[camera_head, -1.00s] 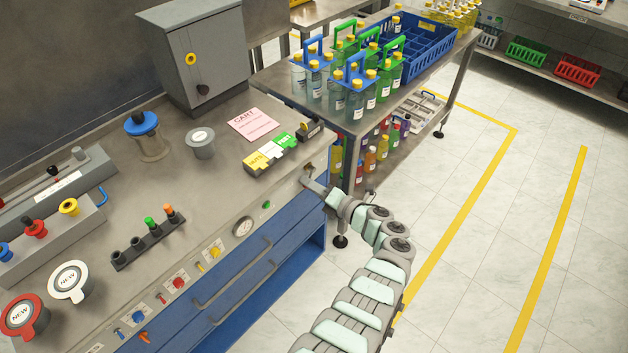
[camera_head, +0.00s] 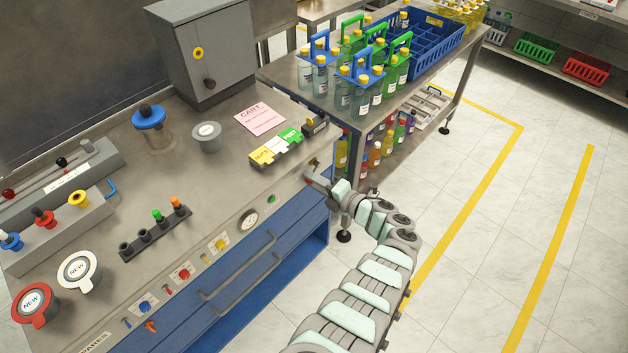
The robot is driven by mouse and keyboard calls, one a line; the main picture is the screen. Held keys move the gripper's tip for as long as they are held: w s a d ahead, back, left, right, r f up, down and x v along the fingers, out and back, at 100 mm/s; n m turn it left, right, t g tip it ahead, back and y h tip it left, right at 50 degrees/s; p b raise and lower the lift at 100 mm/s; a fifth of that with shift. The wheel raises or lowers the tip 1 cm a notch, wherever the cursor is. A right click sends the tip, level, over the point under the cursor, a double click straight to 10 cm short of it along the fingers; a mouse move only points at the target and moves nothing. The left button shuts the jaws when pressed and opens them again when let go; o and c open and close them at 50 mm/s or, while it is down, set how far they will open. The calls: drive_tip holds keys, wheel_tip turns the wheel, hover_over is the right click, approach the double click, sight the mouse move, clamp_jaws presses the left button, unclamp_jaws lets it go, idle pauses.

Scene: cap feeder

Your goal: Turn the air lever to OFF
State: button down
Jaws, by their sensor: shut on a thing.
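My gripper (camera_head: 314,179) is at the front right corner of the steel bench, beside the round pressure gauge (camera_head: 249,219). Its jaws are shut on the air lever, which is mostly hidden by the fingers. A small brownish part (camera_head: 314,164) shows just above the fingertips, and I cannot tell whether it belongs to the lever. The lever's exact angle and any ON or OFF marking are too small to read.
A bottle table (camera_head: 300,84) with carriers stands behind the gripper. A label block (camera_head: 280,147) and pink card (camera_head: 260,118) lie on the bench nearby. Blue drawers (camera_head: 270,255) with bar handles are below the front edge. The floor to the right is clear.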

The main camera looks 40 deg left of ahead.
drive_tip(key=c, duration=1.1)
unclamp_jaws()
drive_tip(key=shift+c, duration=0.2)
drive_tip(key=shift+d+r, duration=0.1)
drive_tip(key=d+r+p, duration=0.1)
drive_tip(key=d+p, duration=0.2)
drive_tip(key=d, duration=0.7)
drive_tip(key=shift+w+d+r, duration=0.2)
drive_tip(key=shift+r, duration=0.15)
